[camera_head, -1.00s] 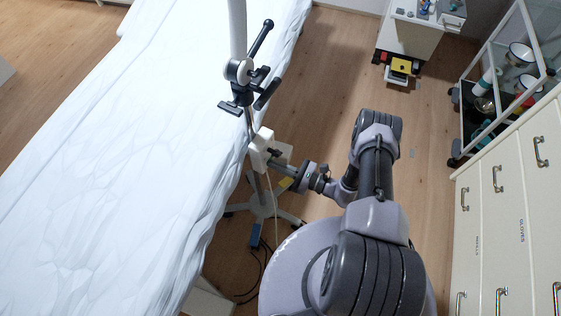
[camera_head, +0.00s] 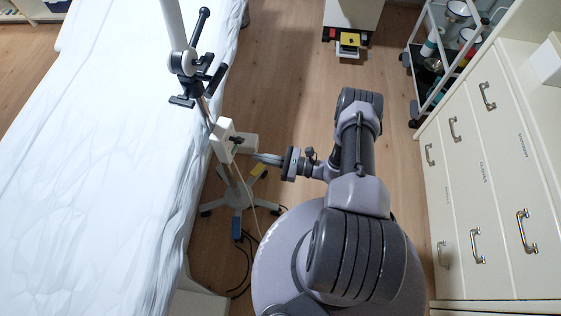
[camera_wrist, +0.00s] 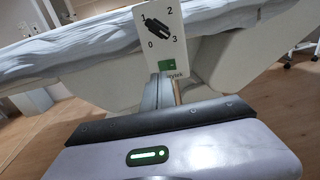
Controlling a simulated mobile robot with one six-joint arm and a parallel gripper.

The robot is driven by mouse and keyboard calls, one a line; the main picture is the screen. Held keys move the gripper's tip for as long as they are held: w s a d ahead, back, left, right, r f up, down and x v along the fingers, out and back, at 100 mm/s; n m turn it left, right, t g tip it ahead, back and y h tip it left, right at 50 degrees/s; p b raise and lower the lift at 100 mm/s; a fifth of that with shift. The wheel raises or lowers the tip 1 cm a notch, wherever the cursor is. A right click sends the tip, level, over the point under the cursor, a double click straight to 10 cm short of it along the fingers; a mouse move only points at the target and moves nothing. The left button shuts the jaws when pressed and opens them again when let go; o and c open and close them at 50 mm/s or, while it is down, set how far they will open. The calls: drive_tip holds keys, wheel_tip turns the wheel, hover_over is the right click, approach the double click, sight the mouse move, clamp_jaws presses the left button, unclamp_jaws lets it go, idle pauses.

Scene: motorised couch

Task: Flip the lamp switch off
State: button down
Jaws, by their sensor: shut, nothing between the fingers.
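The lamp's white control box (camera_head: 222,140) is fixed to the lamp pole beside the couch. In the wrist view its white face (camera_wrist: 147,60) carries the digits 0, 1, 2 and 3 around a black rotary knob (camera_wrist: 157,28). The knob lies slanted; I cannot tell which digit it marks. Below it is a green switch (camera_wrist: 167,65) with a small mark; its on or off position is not clear. My gripper (camera_head: 258,157) is shut and empty, to the right of the box. In the wrist view my fingertips (camera_wrist: 164,76) are just below and in front of the green switch, partly covering the lettering.
The white-covered couch (camera_head: 100,170) fills the left. The lamp pole's wheeled base (camera_head: 236,195) and dark cables stand on the floor below. Drawer cabinets (camera_head: 480,160) and a trolley (camera_head: 432,90) line the right.

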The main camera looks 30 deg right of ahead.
drive_tip(key=v, duration=0.6)
drive_tip(key=shift+d+p, duration=0.25)
drive_tip(key=shift+p, duration=0.2)
drive_tip(key=w+a+r+n+g+h, duration=0.1)
drive_tip(key=a+r+n+g+h, duration=0.15)
drive_tip(key=r+n+g, duration=0.8)
drive_tip(key=w+a+r+n+g+h, duration=0.1)
drive_tip(key=w+a+r+n, duration=0.2)
drive_tip(key=r, duration=1.4)
drive_tip(key=s+a+r+n+t+h, duration=0.2)
drive_tip(key=s+a+r+n+h, duration=0.1)
drive_tip(key=s+r, duration=0.5)
drive_tip(key=s+a+r+n+t+h, duration=0.3)
drive_tip(key=s+r+n+h, duration=0.2)
drive_tip(key=s+r, duration=0.4)
drive_tip(key=shift+a+r, duration=0.3)
drive_tip(key=shift+r, duration=0.45)
drive_tip(key=shift+w, duration=0.1)
